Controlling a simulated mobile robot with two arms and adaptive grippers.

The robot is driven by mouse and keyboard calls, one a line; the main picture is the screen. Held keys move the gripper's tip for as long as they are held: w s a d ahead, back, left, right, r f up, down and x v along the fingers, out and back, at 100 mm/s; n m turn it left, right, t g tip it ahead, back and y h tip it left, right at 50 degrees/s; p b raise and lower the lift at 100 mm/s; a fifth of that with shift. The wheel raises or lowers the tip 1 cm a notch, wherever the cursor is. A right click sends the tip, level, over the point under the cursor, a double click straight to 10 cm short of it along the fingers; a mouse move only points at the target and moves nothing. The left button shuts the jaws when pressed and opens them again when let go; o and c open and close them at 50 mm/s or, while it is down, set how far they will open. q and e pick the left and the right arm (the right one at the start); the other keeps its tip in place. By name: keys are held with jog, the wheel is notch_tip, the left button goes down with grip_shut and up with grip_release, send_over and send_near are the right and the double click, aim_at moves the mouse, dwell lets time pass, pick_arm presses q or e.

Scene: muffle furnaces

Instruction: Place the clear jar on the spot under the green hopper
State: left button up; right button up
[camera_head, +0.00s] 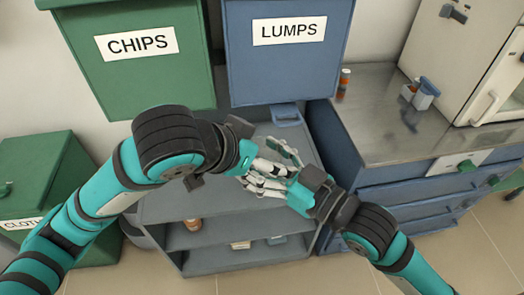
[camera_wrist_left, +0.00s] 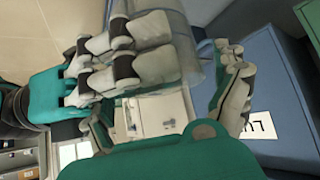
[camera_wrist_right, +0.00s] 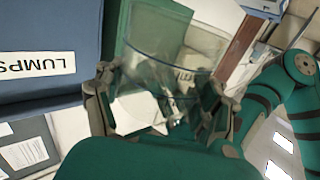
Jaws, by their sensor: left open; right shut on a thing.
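The clear jar (camera_wrist_right: 165,60) is see-through and sits between the fingers of my right gripper (camera_wrist_right: 155,105), which is shut on it. In the head view my right gripper (camera_head: 288,172) is in front of the grey shelf unit, and I cannot clearly make out the jar there. My left gripper (camera_head: 258,166) is open, close beside the right one; the fingers overlap in the head view. The left wrist view shows the right hand's fingers (camera_wrist_left: 130,55) very near. The green hopper (camera_head: 140,62), labelled CHIPS, hangs at upper left. The spot under it is hidden behind my left arm.
A blue hopper (camera_head: 287,70) labelled LUMPS hangs right of the green one, with a blue square pad (camera_head: 286,116) below it. The grey shelf unit (camera_head: 225,262) holds small items lower down. A metal-topped bench (camera_head: 385,140) stands right. A green bin (camera_head: 45,175) stands left.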

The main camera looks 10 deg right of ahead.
pick_arm(q)
jog(key=shift+s, duration=0.1)
jog(key=c, duration=1.2)
pick_arm(e)
jog(key=o, duration=1.3)
jog(key=shift+c, duration=0.2)
